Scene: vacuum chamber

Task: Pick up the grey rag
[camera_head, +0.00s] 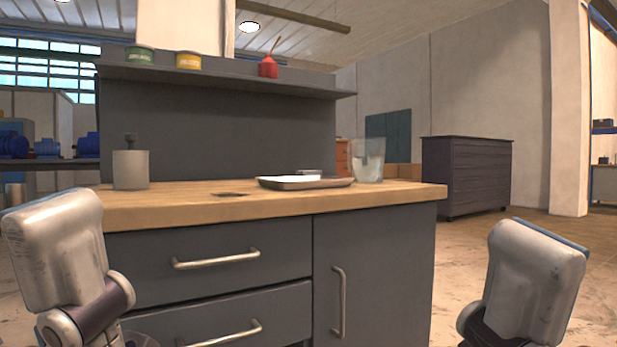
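I cannot make out a grey rag for certain. A small dark flat patch (230,194) lies on the wooden worktop (150,210) of the grey workbench, left of the tray; I cannot tell whether it is cloth or a mark. A shallow metal tray (275,184) sits on the worktop with a small, pale round item (309,173) on it or just behind it. Parts of my arms show at the lower left and lower right, both apart from the bench. No fingers of either gripper show.
A grey cylinder (131,170) stands on the worktop's left, a clear container (369,162) on its right. The shelf (210,77) above holds a green tin (140,56), a yellow tin (188,61) and a red oil can (267,66). A dark cabinet (465,175) stands behind, right.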

